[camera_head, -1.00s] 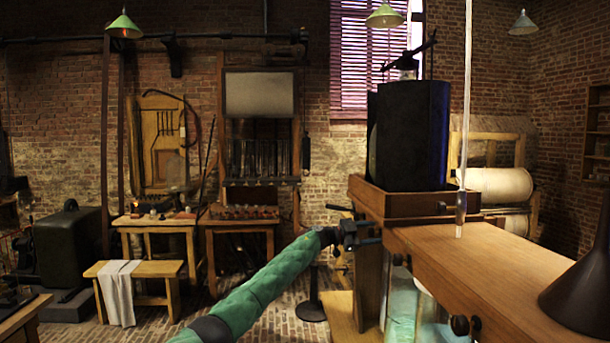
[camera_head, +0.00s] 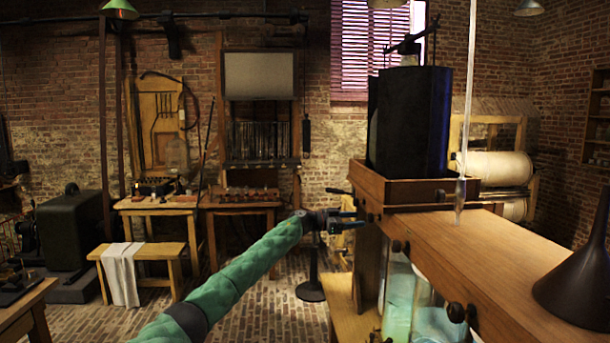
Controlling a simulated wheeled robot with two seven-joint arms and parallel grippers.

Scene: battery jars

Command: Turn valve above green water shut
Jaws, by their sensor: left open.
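Glass jars with pale green-blue water (camera_head: 398,298) stand under the wooden bench at the right; a second jar (camera_head: 440,325) is cut by the bottom edge. Small dark round knobs sit on the bench's side: one (camera_head: 397,246) above the first jar and a nearer one (camera_head: 456,313). I cannot tell for certain which is the valve for the green water. My left gripper (camera_head: 352,221) is open and empty, pointing right, left of the bench's far end and apart from the knobs. My right gripper is out of view.
The wooden bench (camera_head: 490,250) carries a dark funnel (camera_head: 577,275). A black tank (camera_head: 410,122) stands in a wooden tray (camera_head: 432,190) at its far end. A clear vertical tube (camera_head: 468,110) hangs over the bench.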

